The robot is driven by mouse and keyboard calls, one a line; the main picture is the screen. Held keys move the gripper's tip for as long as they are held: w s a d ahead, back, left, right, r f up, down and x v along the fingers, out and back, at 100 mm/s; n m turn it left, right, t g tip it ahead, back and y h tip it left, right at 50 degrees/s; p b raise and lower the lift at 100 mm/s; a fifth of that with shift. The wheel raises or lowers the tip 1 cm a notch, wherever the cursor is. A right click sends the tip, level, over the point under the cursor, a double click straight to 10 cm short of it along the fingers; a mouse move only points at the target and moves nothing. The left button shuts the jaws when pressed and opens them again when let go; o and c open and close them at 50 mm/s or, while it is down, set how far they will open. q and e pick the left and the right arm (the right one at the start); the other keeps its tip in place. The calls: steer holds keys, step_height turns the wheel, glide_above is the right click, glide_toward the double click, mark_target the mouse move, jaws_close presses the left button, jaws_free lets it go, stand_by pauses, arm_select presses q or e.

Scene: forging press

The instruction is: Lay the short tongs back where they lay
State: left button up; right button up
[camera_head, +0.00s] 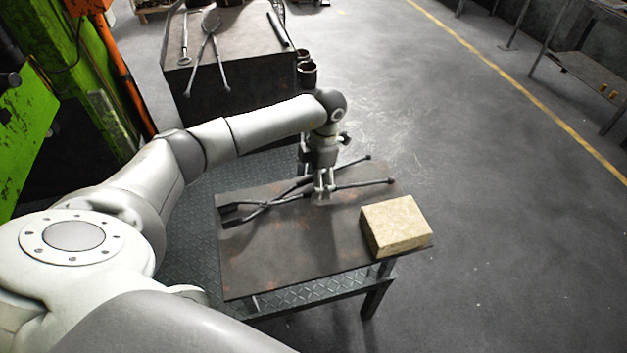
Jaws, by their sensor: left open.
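A pair of dark tongs (262,207) lies on the low dark metal table (290,254), jaws to the left and two handle ends to the right. My left gripper (323,194) points down over the tongs' handles, near the table's far edge. Its fingers are open, and part of the handles is hidden behind them. Whether the fingers touch the handles cannot be told. My right gripper does not show.
A tan block (395,226) sits at the table's right end. A dark bench (240,40) behind carries more long tools (208,50), with cup-like holders (307,72) at its side. Green machinery (25,130) stands at left.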

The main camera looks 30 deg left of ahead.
arm_select(q)
steer(key=o, duration=0.6)
steer(key=shift+c, duration=0.2)
